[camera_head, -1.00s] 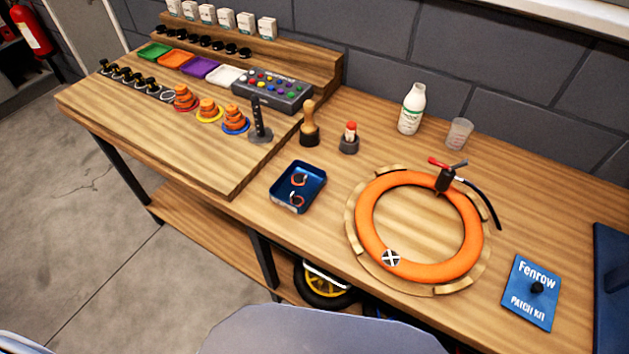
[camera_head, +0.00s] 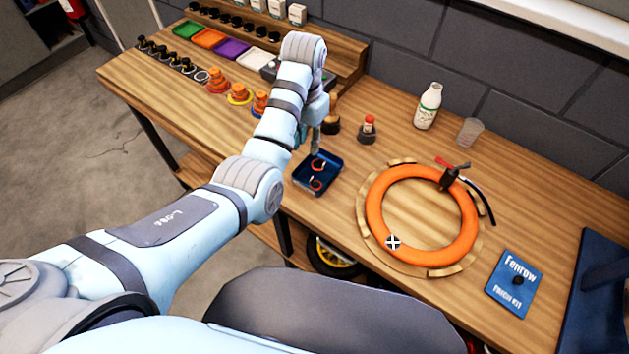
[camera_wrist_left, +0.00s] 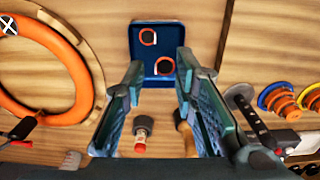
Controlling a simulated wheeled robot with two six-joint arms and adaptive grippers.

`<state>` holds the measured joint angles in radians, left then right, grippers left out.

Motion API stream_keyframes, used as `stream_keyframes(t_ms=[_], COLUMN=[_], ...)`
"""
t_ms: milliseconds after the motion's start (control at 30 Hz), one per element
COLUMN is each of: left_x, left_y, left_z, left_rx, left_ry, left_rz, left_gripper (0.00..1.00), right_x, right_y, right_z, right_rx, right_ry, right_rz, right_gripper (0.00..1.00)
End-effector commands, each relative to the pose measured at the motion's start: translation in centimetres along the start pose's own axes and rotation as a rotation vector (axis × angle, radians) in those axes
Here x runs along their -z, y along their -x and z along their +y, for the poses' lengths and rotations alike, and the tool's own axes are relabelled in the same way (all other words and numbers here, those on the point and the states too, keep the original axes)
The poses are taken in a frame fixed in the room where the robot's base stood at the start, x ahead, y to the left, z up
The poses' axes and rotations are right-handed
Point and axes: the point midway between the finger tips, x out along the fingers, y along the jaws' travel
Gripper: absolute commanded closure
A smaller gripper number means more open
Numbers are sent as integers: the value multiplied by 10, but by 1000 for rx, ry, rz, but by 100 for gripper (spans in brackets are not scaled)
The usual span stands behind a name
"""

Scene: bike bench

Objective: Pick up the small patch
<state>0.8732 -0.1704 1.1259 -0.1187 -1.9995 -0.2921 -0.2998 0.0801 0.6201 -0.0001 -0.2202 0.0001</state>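Two small patches with orange rims lie in a blue tray (camera_head: 300,186) on the bench: one nearer the back (camera_head: 319,168), one nearer the front (camera_head: 316,185). The left wrist view shows the back patch (camera_wrist_left: 164,66) and the front patch (camera_wrist_left: 148,37) inside the tray (camera_wrist_left: 136,25). I cannot tell surely which is smaller. My left gripper (camera_wrist_left: 160,62) is open and empty, pointing down toward the tray, its fingers either side of the tray's near end in the wrist view. In the head view, its tip (camera_head: 316,146) shows at the tray's back edge. My right gripper is not in view.
An orange tube (camera_head: 376,208) with an X mark lies on a wooden ring right of the tray. A red-capped pot (camera_head: 367,130) and a wooden-handled tool (camera_head: 332,124) stand behind the tray. A white bottle (camera_head: 428,105), a cup (camera_head: 470,131) and a patch kit (camera_head: 515,285) are farther right.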

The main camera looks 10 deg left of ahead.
Motion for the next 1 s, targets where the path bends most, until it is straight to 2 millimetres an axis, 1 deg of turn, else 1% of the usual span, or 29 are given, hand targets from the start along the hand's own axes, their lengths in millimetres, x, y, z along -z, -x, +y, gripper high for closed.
stream_keyframes(t_ms=[67,100,167,200,300,467,600,700,767,933,967,1000], left_x=[2,1,0,0,1,3,8,8,8,9,9,9], left_y=[-13,-25,-38,-49,-73,-93,-121,-137,-140,-139,-139,-139], left_z=[1,1,2,2,2,3,10,9,9,9,9,9], left_rx=[-1,-1,-2,-2,-1,-1,-1,-1,-1,0,0,0], left_ry=[-8,-8,-8,-8,-7,-6,-7,-5,-5,-5,-5,-5], left_rz=[-8,-9,-14,-12,-9,-7,-8,-6,-5,-4,-4,-4], left_gripper=[74,74,74,74,74,74,74,74,74,74,77,84], right_x=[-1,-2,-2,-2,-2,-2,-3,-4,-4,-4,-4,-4], right_y=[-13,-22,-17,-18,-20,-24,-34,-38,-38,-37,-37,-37], right_z=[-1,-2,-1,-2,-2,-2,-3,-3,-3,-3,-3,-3], right_rx=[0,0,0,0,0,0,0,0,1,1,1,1], right_ry=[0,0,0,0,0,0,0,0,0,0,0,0], right_rz=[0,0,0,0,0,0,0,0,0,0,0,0], right_gripper=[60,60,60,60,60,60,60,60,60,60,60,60])
